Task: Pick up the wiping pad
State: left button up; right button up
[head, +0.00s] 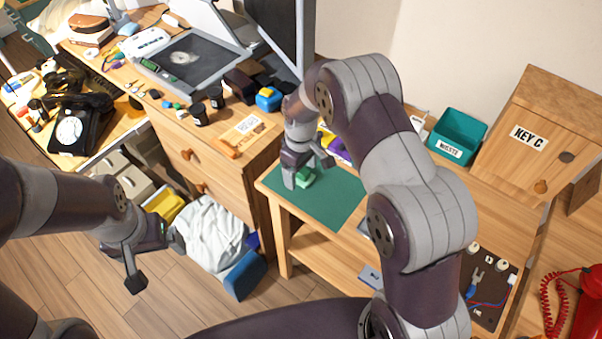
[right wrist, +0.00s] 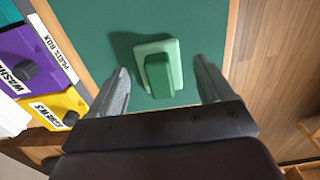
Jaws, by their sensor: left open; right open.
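The wiping pad (right wrist: 158,68) is a pale green block with a darker green grip on top. It lies on a dark green mat (right wrist: 90,30). In the head view the pad (head: 305,178) is partly hidden by my right gripper (head: 306,175). In the right wrist view my right gripper (right wrist: 165,90) is open, with one finger on each side of the pad and a gap to both. I cannot tell how high the fingertips are above the mat. My left gripper (head: 156,262) is open and empty, over the floor at the lower left.
Purple and yellow parts boxes (right wrist: 30,62) stand left of the mat in the wrist view. A teal waste bin (head: 458,135) and a wooden key cabinet (head: 535,135) stand at the right. A black dial phone (head: 80,125) sits at the left, a red phone (head: 585,305) at the lower right.

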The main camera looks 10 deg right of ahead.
jog(key=shift+f, duration=0.1)
jog(key=c, duration=1.2)
notch_tip(320, 180, up, 4)
jog(key=shift+r, duration=0.2)
jog(key=shift+c, duration=0.2)
jog(key=s+d+r, duration=0.5)
jog(key=s+r, duration=0.2)
jog(key=s, duration=0.4)
jog(key=w+f+m+p, duration=0.1)
jog(key=w+m+p, duration=0.1)
jog(key=w+f+m+p, duration=0.2)
jog(key=m+p, duration=0.1)
jog(key=w+f+m+p, duration=0.2)
jog(key=w, duration=0.1)
jog(key=shift+a+m+p, duration=0.1)
jog(key=shift+m+p, duration=0.2)
jog(key=shift+s+f, duration=0.15)
jog(key=shift+f, duration=0.05)
